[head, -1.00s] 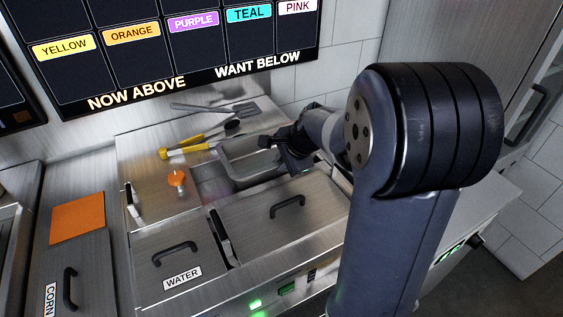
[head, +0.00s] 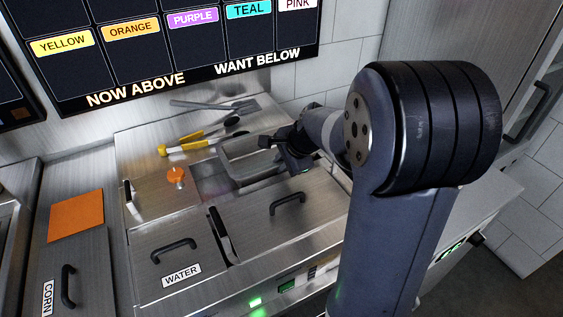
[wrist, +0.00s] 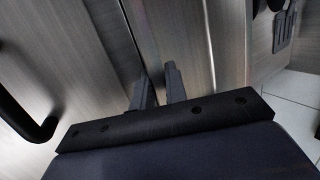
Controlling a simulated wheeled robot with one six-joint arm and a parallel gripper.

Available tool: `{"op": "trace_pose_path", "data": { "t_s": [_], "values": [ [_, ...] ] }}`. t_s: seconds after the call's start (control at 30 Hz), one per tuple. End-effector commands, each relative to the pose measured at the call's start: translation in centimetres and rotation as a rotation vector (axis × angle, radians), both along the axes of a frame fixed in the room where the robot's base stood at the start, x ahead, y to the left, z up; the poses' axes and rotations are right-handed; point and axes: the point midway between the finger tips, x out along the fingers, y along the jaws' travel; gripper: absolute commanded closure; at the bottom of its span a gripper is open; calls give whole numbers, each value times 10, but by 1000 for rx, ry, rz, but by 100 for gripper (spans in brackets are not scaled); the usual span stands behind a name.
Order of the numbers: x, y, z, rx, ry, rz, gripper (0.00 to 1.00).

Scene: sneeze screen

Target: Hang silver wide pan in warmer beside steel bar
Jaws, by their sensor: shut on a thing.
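The silver wide pan (head: 252,172) is a grey metal pan at the warmer (head: 150,203) opening, behind the large lid. My gripper (head: 278,142) is at the pan's right back rim, shut on it. The arm and fingers partly cover that rim. I cannot tell whether the pan's lip rests on the opening's edge or hangs just above it. In the wrist view, two dark fingers (wrist: 158,88) point at brushed metal, with a narrow gap between them; the grip itself is unclear. I cannot single out the steel bar with certainty.
A dark open gap (head: 208,178) lies left of the pan. An orange knob (head: 176,176) stands beside it. Yellow-handled tools (head: 190,147) and a spatula (head: 235,107) lie behind. Handled lids, including the WATER lid (head: 165,258), cover the front. A sign board (head: 170,45) stands behind.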

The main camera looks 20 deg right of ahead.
Motion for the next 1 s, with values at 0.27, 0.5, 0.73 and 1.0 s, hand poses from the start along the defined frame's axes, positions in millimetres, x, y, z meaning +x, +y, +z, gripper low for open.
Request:
{"op": "trace_pose_path", "data": {
  "t_s": [0.27, 0.5, 0.73, 1.0],
  "values": [
    [1, 0, 1, 0, -4, -1, 70],
    [0, 0, 0, 0, 1, 0, 61],
    [-3, 0, -2, 1, 10, 1, 61],
    [-8, -3, 11, 1, 6, 1, 61]
  ]
}}
